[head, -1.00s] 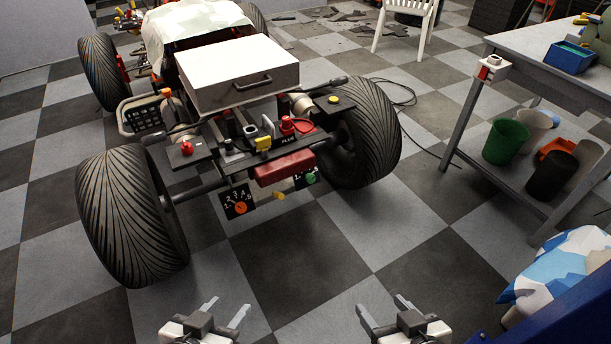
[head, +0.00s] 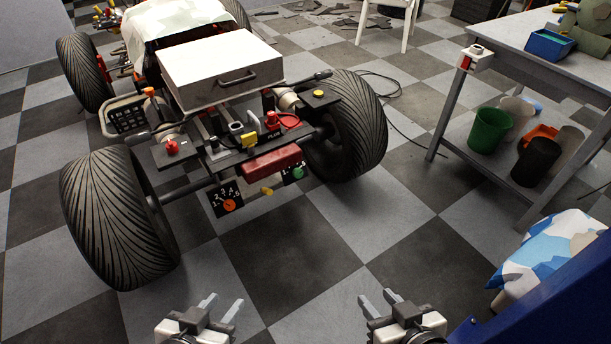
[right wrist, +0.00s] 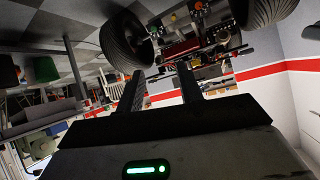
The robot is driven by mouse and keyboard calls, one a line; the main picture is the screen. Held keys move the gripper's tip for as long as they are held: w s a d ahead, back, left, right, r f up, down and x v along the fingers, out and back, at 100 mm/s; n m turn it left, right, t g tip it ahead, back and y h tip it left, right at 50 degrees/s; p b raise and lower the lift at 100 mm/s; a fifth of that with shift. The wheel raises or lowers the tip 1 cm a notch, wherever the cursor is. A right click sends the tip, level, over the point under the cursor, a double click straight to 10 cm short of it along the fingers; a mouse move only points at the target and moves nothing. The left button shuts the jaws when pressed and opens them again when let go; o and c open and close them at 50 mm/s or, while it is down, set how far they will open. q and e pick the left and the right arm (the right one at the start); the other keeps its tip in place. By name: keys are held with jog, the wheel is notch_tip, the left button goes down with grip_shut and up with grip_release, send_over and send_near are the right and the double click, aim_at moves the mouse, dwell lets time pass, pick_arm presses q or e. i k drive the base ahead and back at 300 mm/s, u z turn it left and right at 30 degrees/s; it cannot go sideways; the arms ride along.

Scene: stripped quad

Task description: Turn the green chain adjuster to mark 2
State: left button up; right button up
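The green chain adjuster (head: 298,173) is a small green knob on a dark marked plate at the rear of the stripped quad (head: 165,150), right of a yellow knob (head: 266,190). Its marks are too small to read its setting. An orange knob (head: 229,205) on a black numbered plate sits lower left of it. My left gripper (head: 226,299) and right gripper (head: 375,295) are both open and empty at the bottom of the head view, well apart from the quad. In the right wrist view, the right gripper's fingers (right wrist: 158,80) are spread, with the quad beyond them.
A red box (head: 272,164) is mounted above the knobs, between two big rear tyres (head: 118,215). A grey workbench (head: 525,62) with bins stands at the right. A blue-and-white cloth (head: 540,250) is at the lower right. The checkered floor before the quad is clear.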

aim_at(297, 173)
jog(key=z, duration=0.25)
jog(key=i, duration=0.35)
jog(key=u, duration=0.65)
jog(key=i, duration=1)
